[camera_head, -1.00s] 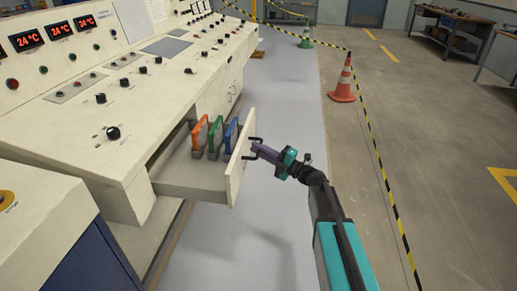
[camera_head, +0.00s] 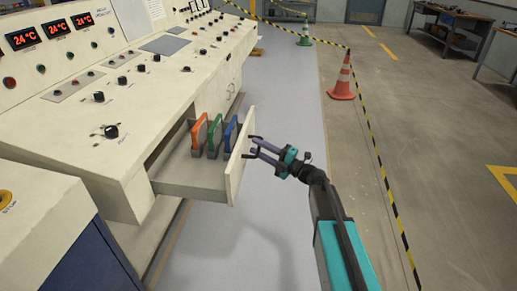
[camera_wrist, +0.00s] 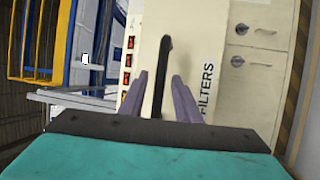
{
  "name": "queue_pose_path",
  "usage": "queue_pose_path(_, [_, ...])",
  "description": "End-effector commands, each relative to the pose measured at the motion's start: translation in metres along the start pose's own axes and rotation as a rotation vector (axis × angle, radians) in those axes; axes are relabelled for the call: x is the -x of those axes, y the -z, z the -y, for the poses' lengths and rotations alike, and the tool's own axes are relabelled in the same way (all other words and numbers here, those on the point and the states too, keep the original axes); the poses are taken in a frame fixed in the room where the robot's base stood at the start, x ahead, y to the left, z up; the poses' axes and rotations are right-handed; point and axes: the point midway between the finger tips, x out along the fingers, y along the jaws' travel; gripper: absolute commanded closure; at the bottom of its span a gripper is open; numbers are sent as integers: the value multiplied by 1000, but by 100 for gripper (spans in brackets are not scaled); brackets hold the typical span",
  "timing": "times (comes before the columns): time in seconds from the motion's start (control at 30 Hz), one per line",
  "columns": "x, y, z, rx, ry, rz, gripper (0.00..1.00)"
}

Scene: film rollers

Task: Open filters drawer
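The filters drawer (camera_head: 190,182) is pulled out of the cream console in the head view. Orange (camera_head: 200,132), green (camera_head: 215,136) and blue (camera_head: 230,133) filters stand upright inside it. In the wrist view its front panel (camera_wrist: 205,48) bears the word FILTERS and a dark bar handle (camera_wrist: 163,75). My gripper (camera_head: 252,147) is just right of the drawer front. Its purple fingers are spread, also in the wrist view (camera_wrist: 156,95), one on each side of the handle and not closed on it.
The cream console (camera_head: 150,85) with knobs and red displays runs along the left. A striped barrier tape (camera_head: 375,150) and an orange cone (camera_head: 342,80) stand to the right. The pale floor strip (camera_head: 290,100) beside the console is clear.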

Motion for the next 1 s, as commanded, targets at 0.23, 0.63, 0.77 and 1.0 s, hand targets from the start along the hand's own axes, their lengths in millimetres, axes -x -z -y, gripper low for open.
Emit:
queue_pose_path(0.23, [24, 0, 0, 0, 0, 3, 70])
queue_pose_path(0.63, [88, 1, 0, 0, 1, 3, 70])
queue_pose_path(0.77, [108, 1, 0, 0, 1, 3, 70])
queue_pose_path(1.0, [130, 2, 0, 0, 1, 0, 70])
